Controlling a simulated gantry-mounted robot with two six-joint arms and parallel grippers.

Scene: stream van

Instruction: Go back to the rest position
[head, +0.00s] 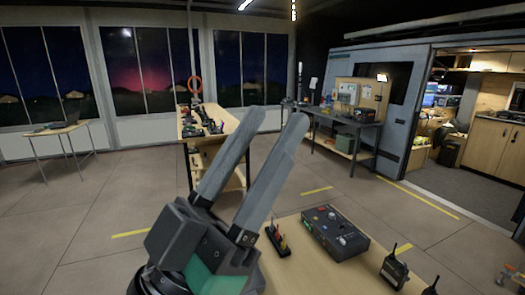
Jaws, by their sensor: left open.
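My left gripper (268,132) stands large in the lower middle of the head view. Its two long grey fingers point up and to the right and are apart, with nothing between them. Its dark body with a green patch hides the left part of the near wooden table (300,270). My right gripper is not in the head view.
A long bench (215,122), a dark workbench (352,125) and a laptop table (60,130) stand farther off. Open floor lies between.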

